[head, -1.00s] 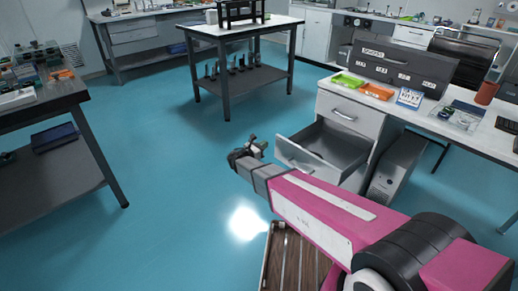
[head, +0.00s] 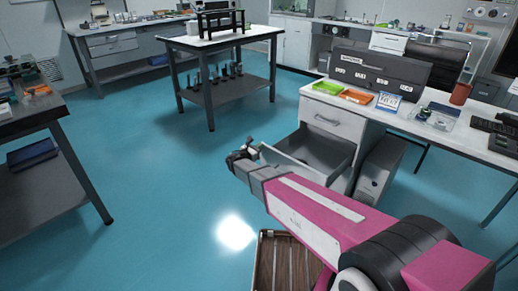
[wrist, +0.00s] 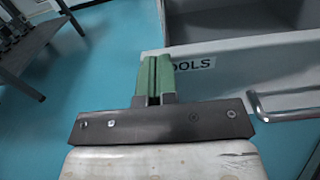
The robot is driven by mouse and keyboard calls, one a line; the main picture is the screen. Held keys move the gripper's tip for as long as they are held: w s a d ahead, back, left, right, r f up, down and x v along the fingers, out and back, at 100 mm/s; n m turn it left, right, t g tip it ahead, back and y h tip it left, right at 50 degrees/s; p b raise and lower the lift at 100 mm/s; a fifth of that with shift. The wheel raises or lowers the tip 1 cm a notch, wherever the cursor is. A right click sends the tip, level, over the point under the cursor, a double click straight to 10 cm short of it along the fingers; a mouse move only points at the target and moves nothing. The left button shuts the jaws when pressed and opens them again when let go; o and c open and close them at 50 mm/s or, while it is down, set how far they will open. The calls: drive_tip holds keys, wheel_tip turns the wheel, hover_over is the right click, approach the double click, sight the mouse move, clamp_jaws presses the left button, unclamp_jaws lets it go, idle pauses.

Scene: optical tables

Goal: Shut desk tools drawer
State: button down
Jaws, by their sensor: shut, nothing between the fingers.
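The desk tools drawer (head: 284,163) is pulled open from the lower part of the white desk pedestal on the right. In the wrist view its white front (wrist: 240,65) bears a label ending in "OOLS", with a metal bar handle (wrist: 290,108) at the right. My gripper (head: 246,147) is at the left end of the drawer front in the head view. In the wrist view the green fingers of my gripper (wrist: 155,78) are shut and empty. They overlap the left end of the label; I cannot tell if they touch the front.
A closed drawer (head: 330,120) is above the open one. A computer tower (head: 377,172) stands on the floor right of it. The desk top (head: 455,142) holds trays and a dark case. Blue floor (head: 150,165) is clear to the left.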

drive_tip(key=x, duration=2.9)
drive_tip(key=shift+w, duration=0.1)
